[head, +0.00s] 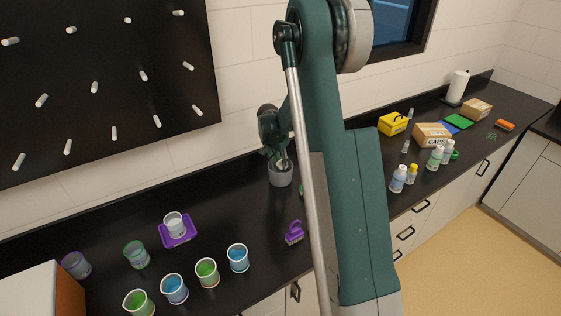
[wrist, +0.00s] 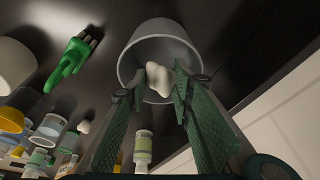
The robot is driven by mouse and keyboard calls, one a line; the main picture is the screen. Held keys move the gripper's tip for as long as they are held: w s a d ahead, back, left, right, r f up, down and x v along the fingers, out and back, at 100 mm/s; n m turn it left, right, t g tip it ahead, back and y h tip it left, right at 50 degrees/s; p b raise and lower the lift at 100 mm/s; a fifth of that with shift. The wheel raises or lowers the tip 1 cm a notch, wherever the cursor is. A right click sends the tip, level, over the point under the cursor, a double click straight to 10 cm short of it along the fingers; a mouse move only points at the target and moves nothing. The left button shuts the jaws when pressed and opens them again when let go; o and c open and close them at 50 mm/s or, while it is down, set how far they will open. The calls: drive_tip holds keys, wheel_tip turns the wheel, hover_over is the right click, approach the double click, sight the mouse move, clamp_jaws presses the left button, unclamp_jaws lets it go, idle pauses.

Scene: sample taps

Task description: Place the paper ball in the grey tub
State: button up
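The grey tub (head: 280,177) stands on the dark counter near the wall. In the wrist view the tub (wrist: 130,62) opens toward the camera. The white paper ball (wrist: 158,80) shows in front of the tub's mouth or inside it, between my fingertips. My gripper (wrist: 160,86) points into the tub's opening, one finger on each side of the ball. Whether the fingers touch the ball, or it lies apart from them, is not clear. In the head view my gripper (head: 277,158) is right over the tub, pointing down, and largely hides what is between its fingers.
A purple brush (head: 294,233) lies in front of the tub. Several beakers, including a blue one (head: 238,258), and a purple tray (head: 179,232) stand to the left. Bottles (head: 398,180) and boxes stand right. A green object (wrist: 72,60) lies beside the tub.

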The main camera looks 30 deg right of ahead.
sight(280, 161)
drive_tip(key=shift+f, duration=0.1)
drive_tip(key=o, duration=0.7)
idle(0.5)
drive_tip(key=shift+r+p, duration=0.8)
drive_tip(key=shift+r, duration=2.7)
drive_tip(key=shift+a+r, duration=0.1)
